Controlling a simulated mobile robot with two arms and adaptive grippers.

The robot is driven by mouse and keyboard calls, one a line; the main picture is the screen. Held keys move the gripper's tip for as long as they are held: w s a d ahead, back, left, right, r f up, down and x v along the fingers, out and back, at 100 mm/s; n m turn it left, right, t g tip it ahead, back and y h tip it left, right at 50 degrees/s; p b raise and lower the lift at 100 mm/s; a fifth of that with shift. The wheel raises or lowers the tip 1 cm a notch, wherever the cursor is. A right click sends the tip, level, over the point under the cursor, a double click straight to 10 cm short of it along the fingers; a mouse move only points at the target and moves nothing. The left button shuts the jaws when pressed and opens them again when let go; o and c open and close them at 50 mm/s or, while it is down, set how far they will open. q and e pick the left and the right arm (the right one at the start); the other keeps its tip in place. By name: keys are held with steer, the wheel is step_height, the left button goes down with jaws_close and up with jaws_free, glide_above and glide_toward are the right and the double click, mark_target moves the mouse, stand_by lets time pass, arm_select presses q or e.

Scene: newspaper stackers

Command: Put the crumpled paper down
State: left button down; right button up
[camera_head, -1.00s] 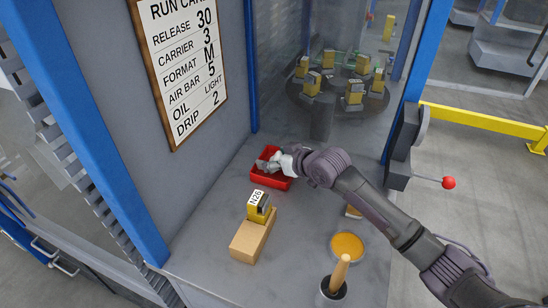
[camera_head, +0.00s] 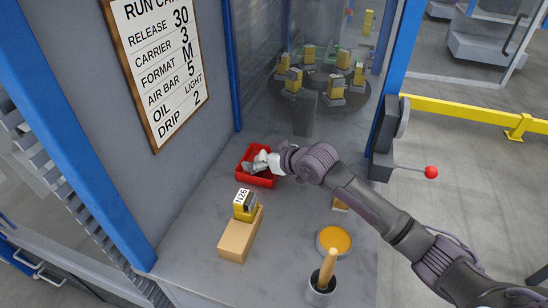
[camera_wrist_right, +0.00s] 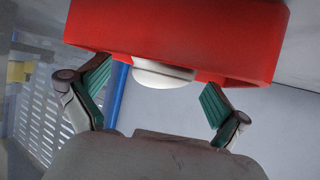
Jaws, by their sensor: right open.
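A small red tray (camera_head: 266,183) stands on the grey counter near the wall panel. My right gripper (camera_head: 255,164) is at this tray, over its inside, with its fingers apart. In the right wrist view the open right gripper (camera_wrist_right: 156,86) has green-padded fingers on both sides, and the red tray (camera_wrist_right: 225,45) fills the top. A smooth white rounded thing (camera_wrist_right: 163,76) shows below the tray's edge between the fingers; I cannot tell whether it is the crumpled paper. In the head view the gripper hides much of the tray's inside. My left gripper is not in view.
A yellow block marked N26 (camera_head: 245,205) sits on a tan box (camera_head: 240,236). An orange-filled round dish (camera_head: 334,240) and a pot with a wooden handle (camera_head: 320,292) stand nearby. A red-knobbed lever (camera_head: 431,172) is right. A turntable (camera_head: 320,98) carries several yellow blocks.

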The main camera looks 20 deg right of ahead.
steer(key=v, duration=1)
steer(key=shift+s+d+r+b, duration=0.1)
steer(key=shift+s+b, duration=0.1)
steer(key=shift+b, duration=0.15)
steer(key=shift+s+r, duration=0.1)
steer(key=shift+r, duration=0.05)
